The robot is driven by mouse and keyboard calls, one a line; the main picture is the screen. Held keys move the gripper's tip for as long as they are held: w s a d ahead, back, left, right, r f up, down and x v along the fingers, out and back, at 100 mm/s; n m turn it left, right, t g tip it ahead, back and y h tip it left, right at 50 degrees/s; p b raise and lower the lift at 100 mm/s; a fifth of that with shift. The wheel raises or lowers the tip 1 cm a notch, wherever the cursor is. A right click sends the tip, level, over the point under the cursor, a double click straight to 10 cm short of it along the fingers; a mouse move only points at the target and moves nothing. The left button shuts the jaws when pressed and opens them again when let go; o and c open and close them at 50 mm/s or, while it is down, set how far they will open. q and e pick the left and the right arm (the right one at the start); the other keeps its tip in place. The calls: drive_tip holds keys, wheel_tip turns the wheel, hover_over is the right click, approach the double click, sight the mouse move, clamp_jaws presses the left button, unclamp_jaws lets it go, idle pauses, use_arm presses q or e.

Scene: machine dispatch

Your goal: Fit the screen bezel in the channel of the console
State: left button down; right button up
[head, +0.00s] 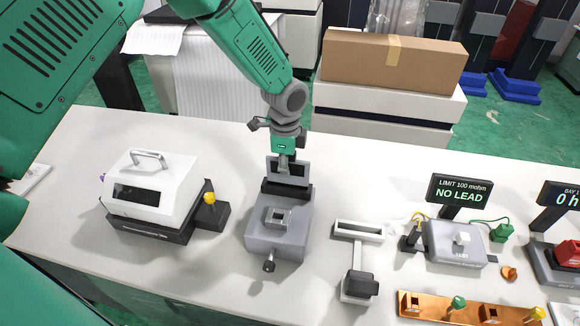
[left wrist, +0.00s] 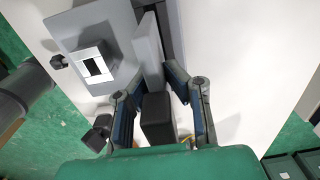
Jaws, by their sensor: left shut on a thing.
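The screen bezel (head: 293,170), a grey frame around a dark panel, stands roughly upright at the back of the grey console (head: 262,238). My left gripper (head: 284,152) is above the bezel and shut on it. In the left wrist view my left gripper's fingers (left wrist: 160,105) close around a dark block (left wrist: 157,122), with the bezel's grey plate (left wrist: 149,50) just ahead. The dark channel (head: 287,189) is directly below the bezel, at its lower edge. I cannot tell whether that edge is inside the channel or just above it. My right gripper is not in view.
A white case with a handle (head: 150,185) stands left of the console, with a yellow-knobbed lever (head: 209,199) between. A white and black fixture (head: 358,285) and a NO LEAD display (head: 460,191) stand to the right. Bare table lies behind the console.

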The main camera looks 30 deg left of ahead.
use_arm(q)
drive_tip(key=shift+a+f, duration=0.2)
drive_tip(key=shift+a, duration=0.05)
drive_tip(key=shift+f, duration=0.15)
drive_tip(key=shift+d+f+b, duration=0.2)
drive_tip(key=shift+d+b, duration=0.1)
drive_tip(key=shift+d, duration=0.35)
drive_tip(key=shift+r, duration=0.1)
drive_tip(key=shift+d+r, duration=0.1)
drive_tip(key=shift+a+r+p, duration=0.15)
drive_tip(key=shift+a+p, duration=0.1)
drive_tip(key=shift+p, duration=0.2)
drive_tip(key=shift+a, duration=0.35)
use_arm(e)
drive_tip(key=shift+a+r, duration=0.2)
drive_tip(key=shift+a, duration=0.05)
